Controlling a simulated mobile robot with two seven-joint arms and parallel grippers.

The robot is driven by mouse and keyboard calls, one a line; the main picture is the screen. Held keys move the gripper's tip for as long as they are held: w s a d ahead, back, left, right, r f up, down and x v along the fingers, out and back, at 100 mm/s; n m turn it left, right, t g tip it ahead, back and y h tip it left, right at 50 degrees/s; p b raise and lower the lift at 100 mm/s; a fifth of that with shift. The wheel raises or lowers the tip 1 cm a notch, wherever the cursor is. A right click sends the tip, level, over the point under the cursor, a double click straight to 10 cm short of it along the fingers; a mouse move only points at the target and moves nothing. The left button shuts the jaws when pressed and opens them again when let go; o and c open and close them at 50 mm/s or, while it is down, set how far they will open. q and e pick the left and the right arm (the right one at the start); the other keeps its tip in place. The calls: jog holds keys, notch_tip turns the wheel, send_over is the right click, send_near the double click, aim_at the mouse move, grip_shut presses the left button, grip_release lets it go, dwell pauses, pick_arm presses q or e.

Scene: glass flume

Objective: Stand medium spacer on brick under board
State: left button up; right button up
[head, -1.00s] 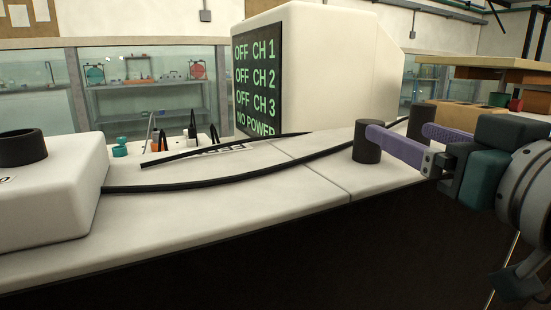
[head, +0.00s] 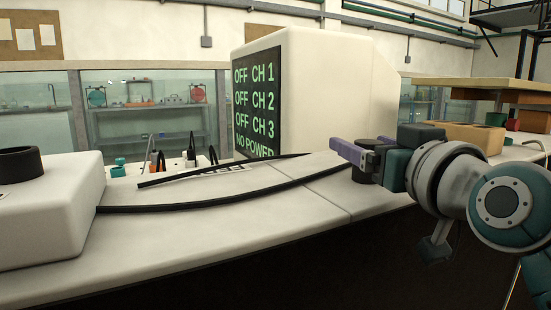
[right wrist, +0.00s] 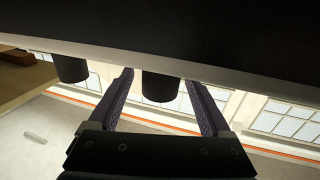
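A black cylinder (head: 362,176), likely a spacer, stands on the white counter by its front edge, partly hidden by my right gripper (head: 366,148). In the right wrist view, where the counter appears upside down, my purple fingers (right wrist: 158,80) are apart on either side of this cylinder (right wrist: 161,87), with gaps showing. A second black cylinder (right wrist: 70,67) stands apart to the left there and is hidden in the head view. A wooden board (head: 480,86) is at the upper right; a tan block (head: 462,134) with dark holes lies below it. I cannot tell which is the brick. My left gripper is not in view.
Black cables (head: 230,200) lie across the counter. A large white console (head: 320,90) with a green-text screen stands behind. A white box (head: 50,215) with a black ring (head: 18,162) stands at the left. Small tools (head: 165,162) stand at the back edge.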

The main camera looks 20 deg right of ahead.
grip_shut()
dwell(0.5)
jog(key=shift+r, duration=0.1)
